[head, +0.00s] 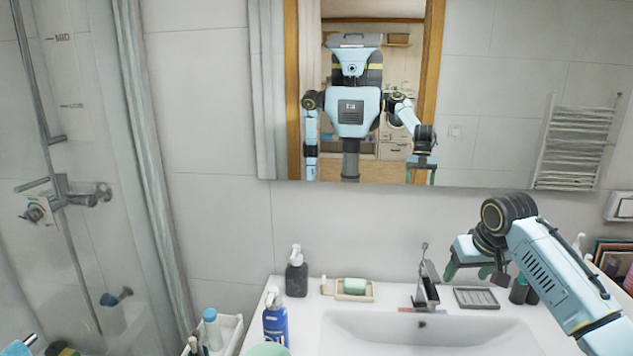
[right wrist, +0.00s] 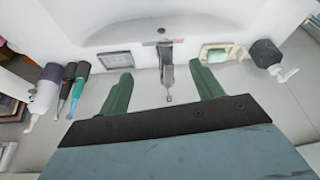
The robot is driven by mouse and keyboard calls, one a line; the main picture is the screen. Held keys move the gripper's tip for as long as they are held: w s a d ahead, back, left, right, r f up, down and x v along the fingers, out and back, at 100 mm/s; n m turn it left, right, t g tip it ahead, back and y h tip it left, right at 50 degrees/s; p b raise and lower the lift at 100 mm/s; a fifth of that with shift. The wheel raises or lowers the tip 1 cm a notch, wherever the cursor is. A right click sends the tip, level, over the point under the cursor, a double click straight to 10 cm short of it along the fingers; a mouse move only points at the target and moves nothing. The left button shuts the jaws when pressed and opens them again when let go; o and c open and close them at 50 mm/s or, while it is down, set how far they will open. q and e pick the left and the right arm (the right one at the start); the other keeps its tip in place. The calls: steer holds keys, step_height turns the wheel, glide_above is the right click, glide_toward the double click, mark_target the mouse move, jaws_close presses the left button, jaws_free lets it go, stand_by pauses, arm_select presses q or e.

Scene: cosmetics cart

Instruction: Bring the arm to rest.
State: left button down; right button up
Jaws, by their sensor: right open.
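My right arm comes in from the right in the head view, raised over the sink counter. Its gripper (head: 475,276) is open and empty, above the counter just right of the faucet (head: 428,290). In the right wrist view, the two green fingers of this gripper (right wrist: 160,75) are spread wide, with the faucet (right wrist: 167,70) showing between them and nothing held. My left gripper does not show directly; the mirror (head: 390,165) reflects my left arm hanging straight down at my side.
The white sink (head: 380,330) lies below. A soap dish with green soap (head: 354,287) and a dark pump bottle (head: 297,273) stand left of the faucet. A grey soap tray (head: 477,297) lies to its right. A blue spray bottle (head: 275,322) stands at the counter's left.

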arm_select(q)
steer(key=w, duration=0.5)
arm_select(e)
steer(key=s+a+f+n, duration=0.1)
steer(key=s+a+f, duration=0.5)
steer(key=s+f, duration=0.25)
steer(key=s+a+f+n, duration=0.2)
steer(key=s+a+f, duration=0.3)
steer(key=s+f, duration=0.35)
steer(key=s+m, duration=0.1)
steer(key=s, duration=2.4)
step_height(320, 180, down, 32)
steer(key=s+g+b, duration=0.2)
steer(key=b, duration=0.4)
arm_select(q)
step_height(320, 180, down, 11)
steer(key=s+b, duration=0.2)
steer(key=b, duration=0.3)
steer(key=shift+s, duration=0.35)
arm_select(e)
steer(key=s+d+f+g, duration=0.1)
steer(key=s+d+f, duration=0.2)
steer(key=s+f, duration=1.3)
step_height(320, 180, down, 3)
steer(key=shift+r, duration=0.1)
